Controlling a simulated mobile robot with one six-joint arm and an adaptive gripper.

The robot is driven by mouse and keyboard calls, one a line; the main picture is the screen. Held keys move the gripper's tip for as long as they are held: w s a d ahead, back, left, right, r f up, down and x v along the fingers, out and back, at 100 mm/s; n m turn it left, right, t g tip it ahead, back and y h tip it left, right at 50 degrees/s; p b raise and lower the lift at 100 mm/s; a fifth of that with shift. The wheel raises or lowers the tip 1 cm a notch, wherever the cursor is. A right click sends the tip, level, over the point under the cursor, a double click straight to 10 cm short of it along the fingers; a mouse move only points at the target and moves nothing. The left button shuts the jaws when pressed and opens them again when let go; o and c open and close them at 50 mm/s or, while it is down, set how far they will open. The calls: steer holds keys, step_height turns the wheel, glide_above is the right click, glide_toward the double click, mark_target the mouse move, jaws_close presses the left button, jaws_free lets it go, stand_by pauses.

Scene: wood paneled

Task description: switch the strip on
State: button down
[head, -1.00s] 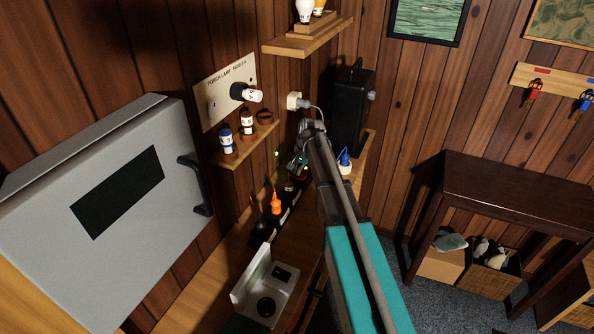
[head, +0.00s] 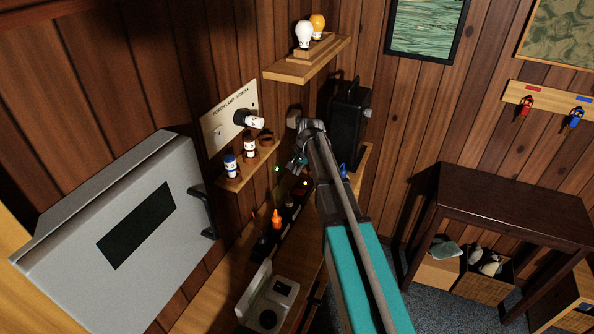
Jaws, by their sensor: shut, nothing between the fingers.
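The dark power strip (head: 264,254) appears to run along the wooden bench below the wall shelf, with an orange plug (head: 277,220) and dark plugs in it. Its far end is in shadow and partly behind my arm; I cannot make out its switch. A small green light (head: 277,169) glows near that far end, and a faint light shows a little right of it. My gripper (head: 296,164) is shut and empty, pointing down and left above the far end of the bench. I cannot tell whether it touches anything.
A grey cabinet (head: 140,225) with a black handle stands at left. A lamp panel (head: 229,117) and a small shelf (head: 246,168) with bottles are on the wall close to my gripper. A black box (head: 349,120) stands behind my arm. A dark table (head: 510,205) is at right.

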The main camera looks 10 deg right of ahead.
steer(key=shift+w+a+p+v, duration=0.15)
steer(key=shift+a+p+v, duration=0.05)
steer(key=shift+p+v, duration=0.7)
steer(key=shift+w+a+p+v, duration=0.1)
steer(key=shift+a+p+v, duration=0.05)
steer(key=shift+p+v, duration=0.75)
steer(key=shift+w+a+p+v, duration=0.2)
steer(key=shift+p+v, duration=0.55)
steer(key=shift+v, duration=0.25)
steer(key=shift+r, duration=0.2)
steer(key=s+f+n+h+b, duration=0.1)
steer(key=s+f+n+b, duration=0.2)
steer(key=s, duration=1.1)
steer(key=s+a+f+n+g+h+b, duration=0.1)
steer(key=s+f+n+b, duration=0.3)
steer(key=s, duration=1)
steer(key=shift+s+f+g, duration=0.3)
steer(key=shift+s+f, duration=0.05)
steer(key=shift+f, duration=0.1)
steer(key=shift+a, duration=0.15)
